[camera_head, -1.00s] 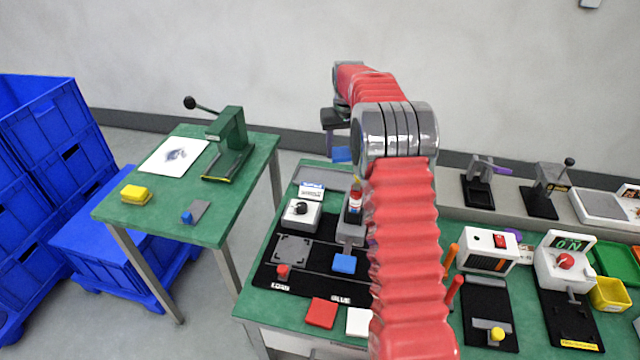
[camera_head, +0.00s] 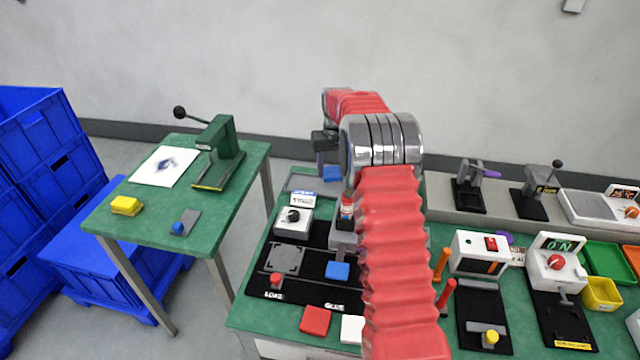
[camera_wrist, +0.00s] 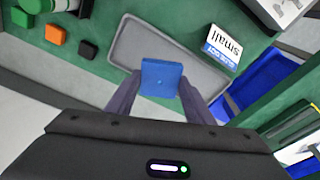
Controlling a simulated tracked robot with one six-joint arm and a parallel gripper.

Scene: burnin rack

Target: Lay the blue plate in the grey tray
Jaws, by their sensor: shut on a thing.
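The blue plate (camera_wrist: 161,78) is a small flat square. My gripper (camera_wrist: 163,98) is shut on it, with one finger on each side in the wrist view. The plate also shows in the head view (camera_head: 332,174) below the gripper, partly beside my arm. The grey tray (camera_wrist: 124,54) is a shallow rimmed rectangle on the green table. In the wrist view the plate covers part of the tray's near right area and appears above it. The tray (camera_head: 298,184) also shows at the table's back edge in the head view, partly hidden. I cannot tell whether plate and tray touch.
In the head view, another blue piece (camera_head: 337,270), a red square (camera_head: 315,320) and a white box with a black knob (camera_head: 293,221) are nearer.

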